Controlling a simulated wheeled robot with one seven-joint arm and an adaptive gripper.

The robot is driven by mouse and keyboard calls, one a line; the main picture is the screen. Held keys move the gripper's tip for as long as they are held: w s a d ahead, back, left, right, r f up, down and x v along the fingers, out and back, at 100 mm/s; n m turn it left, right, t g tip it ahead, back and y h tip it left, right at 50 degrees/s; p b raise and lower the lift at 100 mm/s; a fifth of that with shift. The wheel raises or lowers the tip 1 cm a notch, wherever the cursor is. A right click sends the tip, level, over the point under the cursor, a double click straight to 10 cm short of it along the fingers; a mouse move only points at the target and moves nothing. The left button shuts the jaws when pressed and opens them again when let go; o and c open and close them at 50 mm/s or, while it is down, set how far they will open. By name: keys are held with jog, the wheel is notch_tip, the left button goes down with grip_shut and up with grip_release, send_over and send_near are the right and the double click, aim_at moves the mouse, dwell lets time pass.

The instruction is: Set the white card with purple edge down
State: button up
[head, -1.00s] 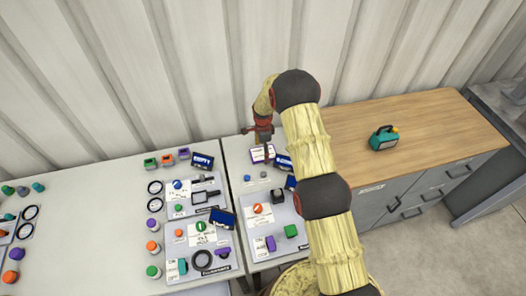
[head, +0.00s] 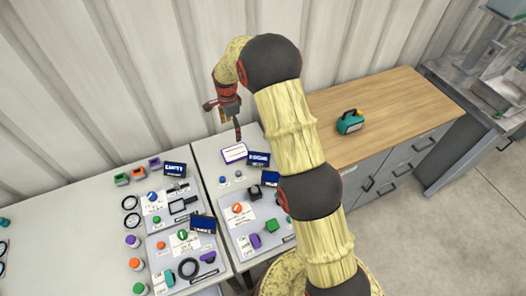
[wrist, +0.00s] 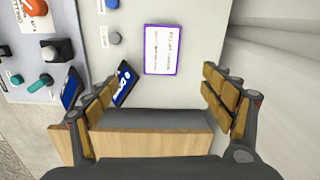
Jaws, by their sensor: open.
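The white card with purple edge (head: 234,153) lies flat on the light table in the head view, left of a dark blue display. In the wrist view the card (wrist: 160,49) is whole, with printed lines on it, and sits ahead of and between my fingers. My gripper (wrist: 158,100) is open, with nothing between its padded fingers. In the head view my gripper (head: 238,138) is above the table by the card's far edge; the exact gap cannot be told.
A dark blue display (head: 258,159) stands right of the card. Panels with knobs and buttons (head: 250,222) fill the nearer table. A wooden-topped cabinet (head: 385,110) stands at right, bearing a teal device (head: 350,122). A corrugated wall is behind.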

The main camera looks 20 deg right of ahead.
jog(key=s+r+n+t, duration=0.1)
jog(key=s+r+n, duration=0.2)
jog(key=s+r, duration=0.35)
jog(key=s+r+n+t, duration=0.15)
jog(key=s+r, duration=0.25)
jog(key=r, duration=0.6)
jog(key=s+r+n, duration=0.3)
jog(key=s+r, duration=0.2)
jog(key=r, duration=0.3)
jog(key=s+r+n+t, duration=0.1)
jog(key=s+r+n, duration=0.1)
jog(key=s, duration=0.6)
jog(key=s+r+n+t, duration=0.1)
jog(key=s+n, duration=0.3)
jog(key=s, duration=0.5)
jog(key=s+r+n+t, duration=0.1)
jog(key=s+r+n, duration=0.2)
jog(key=s, duration=0.6)
jog(key=shift+s, duration=0.2)
jog(key=shift+a+n, duration=0.1)
jog(key=shift+n, duration=0.15)
notch_tip(320, 180, down, 9)
jog(key=b, duration=0.9)
jog(key=shift+o, duration=0.4)
